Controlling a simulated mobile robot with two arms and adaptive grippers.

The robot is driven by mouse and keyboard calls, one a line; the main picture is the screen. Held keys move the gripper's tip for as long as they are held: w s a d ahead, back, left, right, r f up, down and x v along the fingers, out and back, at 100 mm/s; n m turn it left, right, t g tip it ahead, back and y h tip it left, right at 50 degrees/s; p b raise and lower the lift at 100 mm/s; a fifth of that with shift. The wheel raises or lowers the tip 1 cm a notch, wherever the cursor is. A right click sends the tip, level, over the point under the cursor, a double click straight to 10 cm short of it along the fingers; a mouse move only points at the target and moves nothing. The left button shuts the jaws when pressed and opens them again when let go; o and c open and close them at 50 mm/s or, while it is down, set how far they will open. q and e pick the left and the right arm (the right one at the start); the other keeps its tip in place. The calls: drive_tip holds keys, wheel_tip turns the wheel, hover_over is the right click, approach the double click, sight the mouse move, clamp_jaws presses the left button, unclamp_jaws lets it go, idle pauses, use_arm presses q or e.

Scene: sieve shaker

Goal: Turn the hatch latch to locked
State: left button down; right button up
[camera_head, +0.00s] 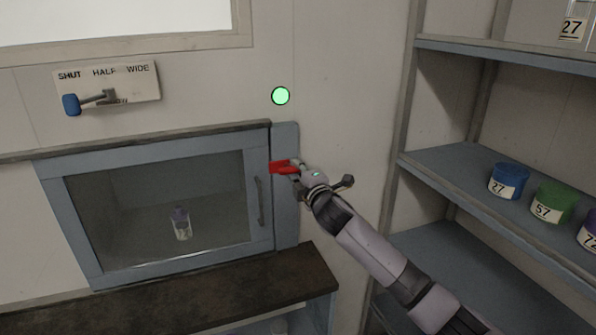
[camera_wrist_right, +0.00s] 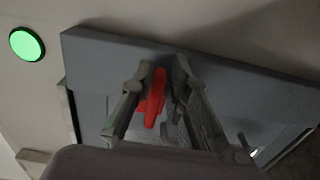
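The hatch (camera_head: 160,205) is a blue-grey framed glass door in the wall at the left of the head view, and it looks closed. Its red latch (camera_head: 281,168) sits on the frame post at the door's right side, with the handle lying about level and pointing left toward the door. My right gripper (camera_head: 296,169) is at the latch. In the right wrist view, the red latch (camera_wrist_right: 153,95) lies between the two closely spaced fingers of my right gripper (camera_wrist_right: 162,85), which appear shut on it. The latch's pivot is hidden. My left gripper is not in view.
A round green light (camera_head: 280,96) is on the wall above the latch. A lever with a blue knob (camera_head: 71,104) is at the upper left. A dark ledge (camera_head: 220,287) juts out below the hatch. Shelves (camera_head: 470,172) with labelled jars stand at the right.

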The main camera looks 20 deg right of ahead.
drive_tip(key=o, duration=0.3)
drive_tip(key=shift+r, duration=0.35)
drive_tip(key=shift+o, duration=0.2)
drive_tip(key=shift+a, duration=0.1)
drive_tip(key=shift+f, duration=0.2)
drive_tip(key=shift+s, duration=0.15)
drive_tip(key=s, duration=1.1)
drive_tip(key=shift+s+d, duration=0.25)
drive_tip(key=shift+s, duration=0.1)
